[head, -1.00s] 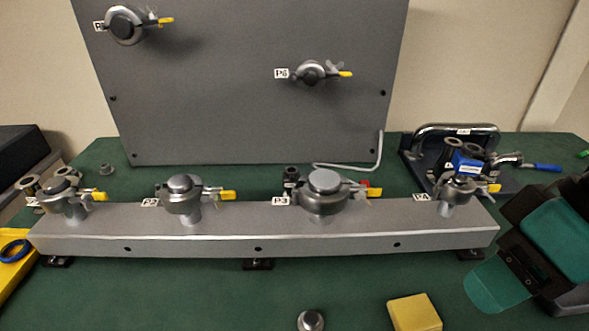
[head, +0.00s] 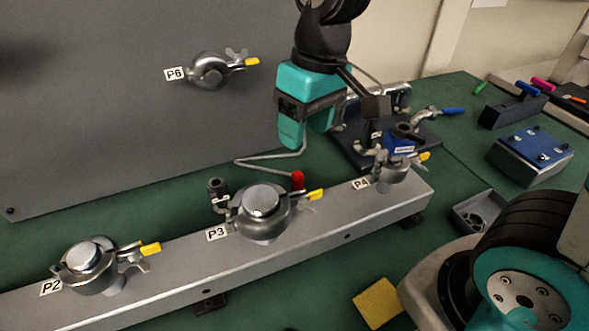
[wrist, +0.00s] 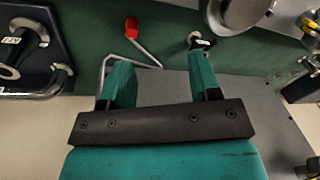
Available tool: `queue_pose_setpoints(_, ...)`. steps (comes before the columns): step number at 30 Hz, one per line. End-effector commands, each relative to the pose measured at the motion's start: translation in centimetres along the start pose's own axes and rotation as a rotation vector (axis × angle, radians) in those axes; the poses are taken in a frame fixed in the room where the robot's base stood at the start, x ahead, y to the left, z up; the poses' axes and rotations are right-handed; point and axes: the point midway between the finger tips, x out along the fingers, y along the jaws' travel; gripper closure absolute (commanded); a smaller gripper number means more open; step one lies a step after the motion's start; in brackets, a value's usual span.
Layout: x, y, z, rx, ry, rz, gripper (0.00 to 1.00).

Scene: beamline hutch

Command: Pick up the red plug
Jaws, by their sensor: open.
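The red plug (head: 297,180) stands just behind the P3 fitting (head: 262,203), on the end of a bent grey cable or rod (head: 262,162). In the wrist view the red plug (wrist: 131,27) lies beyond the fingertips, nearer the left finger, with the grey length running from it. My gripper (head: 307,138) is open above and behind the rail, a little above the red plug in the head picture. In the wrist view my gripper (wrist: 160,68) has its two teal fingers apart with nothing between them.
The grey rail (head: 345,222) carries clamped fittings P2 (head: 90,262), P3 and P4 (head: 393,172). A dark upright panel (head: 110,110) with P6 (head: 211,71) stands behind. A dark tray with metal handles (head: 425,132) is at right. A yellow block (head: 378,302) lies in front.

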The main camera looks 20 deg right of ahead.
Motion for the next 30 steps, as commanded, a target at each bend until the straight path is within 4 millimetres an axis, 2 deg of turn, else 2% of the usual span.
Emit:
queue_pose_setpoints(1,-0.5,1.1,-1.9,0.028,-0.025,0.033,0.43)
queue_pose_setpoints(3,-0.3,2.4,-3.8,0.064,-0.046,0.075,0.43)
queue_pose_setpoints(7,0.3,4.1,-5.7,0.106,-0.07,0.123,0.43)
queue_pose_setpoints(11,2.1,4.8,-5.9,0.118,-0.079,0.135,0.43)
queue_pose_setpoints(18,7.4,5.6,-5.2,0.12,-0.081,0.134,0.43)
queue_pose_setpoints(24,11.2,6.1,-4.9,0.121,-0.078,0.133,0.43)
queue_pose_setpoints(30,12.6,6.3,-4.8,0.12,-0.074,0.134,0.43)
